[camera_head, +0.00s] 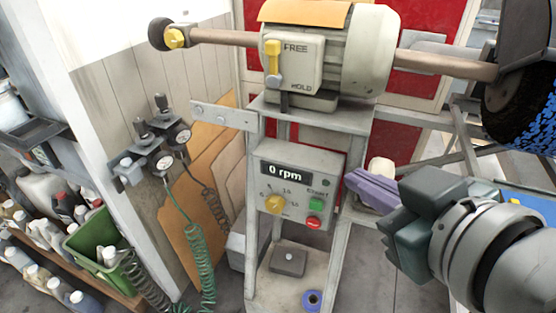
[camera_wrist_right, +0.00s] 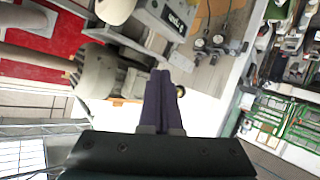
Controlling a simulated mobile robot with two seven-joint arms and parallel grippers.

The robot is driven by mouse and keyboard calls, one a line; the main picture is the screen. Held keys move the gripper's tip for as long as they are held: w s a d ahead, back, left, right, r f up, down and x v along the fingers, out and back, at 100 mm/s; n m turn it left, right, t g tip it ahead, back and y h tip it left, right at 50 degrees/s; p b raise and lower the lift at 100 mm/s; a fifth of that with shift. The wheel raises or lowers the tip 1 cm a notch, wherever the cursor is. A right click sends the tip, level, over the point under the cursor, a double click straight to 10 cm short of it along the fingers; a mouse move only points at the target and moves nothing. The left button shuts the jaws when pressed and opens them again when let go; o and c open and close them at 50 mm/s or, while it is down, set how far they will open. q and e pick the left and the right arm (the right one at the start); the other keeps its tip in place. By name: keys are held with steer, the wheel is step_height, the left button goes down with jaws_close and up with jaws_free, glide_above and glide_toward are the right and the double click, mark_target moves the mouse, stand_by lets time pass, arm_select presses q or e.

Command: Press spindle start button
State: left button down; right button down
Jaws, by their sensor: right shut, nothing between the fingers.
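The grey control panel (camera_head: 297,185) is on the machine stand and its display (camera_head: 287,172) reads 0 rpm. The green start button (camera_head: 316,204) is on the panel's right side, above a red button (camera_head: 314,223). A yellow dial (camera_head: 273,204) is to their left. My right gripper (camera_head: 352,180) has purple fingers, shut and empty, just right of the panel and apart from the green button in the picture. Its fingers also show closed together in the right wrist view (camera_wrist_right: 160,73). My left gripper is not in view.
The motor housing (camera_head: 368,50) with a FREE/HOLD lever (camera_head: 273,60) sits above the panel. A shaft (camera_head: 450,64) runs right to a large dark brush wheel (camera_head: 520,100). Gauges (camera_head: 165,160) with coiled hoses (camera_head: 195,255) stand left, near a green bin (camera_head: 95,245).

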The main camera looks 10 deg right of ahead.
mark_target(316, 205)
steer(key=w+a+f+n+t+b, duration=0.1)
steer(key=f+t+b, duration=0.1)
steer(key=f+b, duration=0.5)
steer(key=w+a+f+n+t+y+b, duration=0.1)
steer(key=a+f+t+b, duration=0.1)
steer(key=f+b, duration=0.5)
steer(key=w+a+f+n+t+y+b, duration=0.1)
steer(key=f+t+b, duration=0.3)
steer(key=f+b, duration=0.4)
steer(key=a+b, duration=0.1)
steer(key=b, duration=0.6)
steer(key=shift+w+b, duration=0.3)
steer(key=shift+w, duration=0.05)
steer(key=shift+w+d+b, duration=0.45)
steer(key=shift+w+d, duration=0.35)
steer(key=shift+w, duration=0.4)
steer(key=shift+w+d+b, duration=0.45)
steer(key=shift+w+d, duration=0.4)
steer(key=shift+w, duration=0.4)
steer(key=shift+w+d+b, duration=0.45)
steer(key=shift+w+d, duration=0.35)
steer(key=shift+w, duration=0.4)
